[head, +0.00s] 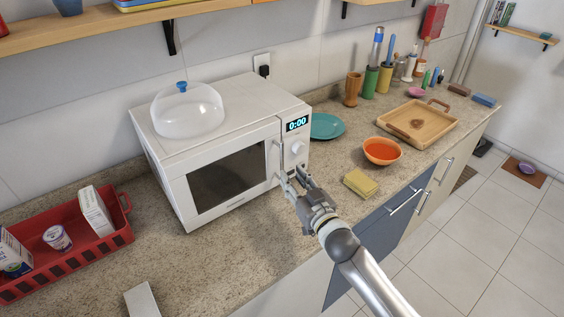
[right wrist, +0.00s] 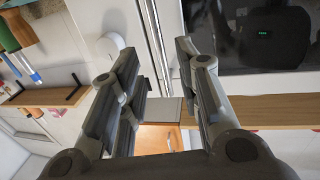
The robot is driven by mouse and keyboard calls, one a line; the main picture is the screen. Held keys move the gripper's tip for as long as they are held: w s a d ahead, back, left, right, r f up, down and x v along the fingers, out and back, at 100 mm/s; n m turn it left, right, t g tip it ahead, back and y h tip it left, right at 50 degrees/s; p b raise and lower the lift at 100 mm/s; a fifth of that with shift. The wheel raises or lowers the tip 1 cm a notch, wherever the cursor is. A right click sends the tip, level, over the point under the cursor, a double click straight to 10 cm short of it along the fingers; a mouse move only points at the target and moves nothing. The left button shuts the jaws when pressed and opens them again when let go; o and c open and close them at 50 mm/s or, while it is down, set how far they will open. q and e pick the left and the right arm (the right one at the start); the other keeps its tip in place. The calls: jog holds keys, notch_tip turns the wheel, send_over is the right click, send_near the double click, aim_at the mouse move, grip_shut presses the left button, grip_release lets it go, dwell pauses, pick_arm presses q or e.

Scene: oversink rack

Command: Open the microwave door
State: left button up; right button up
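The white microwave (head: 230,110) stands on the counter with its door (head: 228,178) shut. A vertical handle (head: 280,158) runs along the door's right edge, beside the control panel with the 0:00 display (head: 297,124) and a round knob (head: 297,147). My right gripper (head: 290,177) is at the lower end of the handle, in front of the door. In the right wrist view my right gripper (right wrist: 157,58) has its fingers apart, with the handle (right wrist: 158,30) running between them in the picture. I cannot tell whether a finger touches it.
A clear dome cover (head: 188,112) sits on top of the microwave. A red basket (head: 75,252) stands to the left. A yellow sponge (head: 360,184), an orange bowl (head: 382,151) and a teal plate (head: 326,126) lie to the right. Counter in front of the door is mostly clear.

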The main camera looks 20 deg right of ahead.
aim_at(283, 165)
jog(key=w, duration=0.5)
jog(key=w+a+p, duration=0.1)
jog(key=w, duration=0.1)
jog(key=shift+w+a, duration=0.1)
jog(key=shift+w, duration=0.15)
jog(key=shift+c, duration=0.3)
grip_shut()
